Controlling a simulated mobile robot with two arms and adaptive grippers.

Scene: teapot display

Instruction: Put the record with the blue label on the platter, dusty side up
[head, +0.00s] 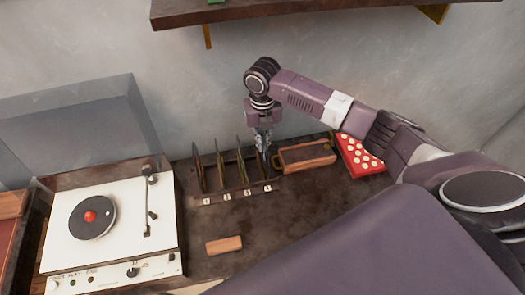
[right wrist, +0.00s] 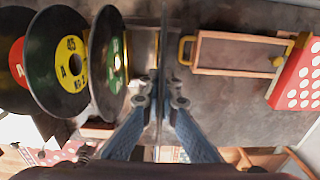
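The record rack (head: 235,195) stands against the wall with several records upright in numbered slots. In the right wrist view three records show red, yellow (right wrist: 70,64) and green (right wrist: 117,60) labels. A further record (right wrist: 160,45) is seen edge-on at the rack's right end; its label and dusty side are hidden. My right gripper (head: 263,146) points down over this end. The platter (head: 92,217) on the white turntable is dark with a red centre. My left gripper is out of view.
The tonearm (head: 148,210) is to the right of the platter. A wooden-framed tray (head: 306,157) and a red box with white dots (head: 360,157) stand right of the rack. A brown block (head: 223,245) lies in front. A shelf (head: 290,8) hangs above.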

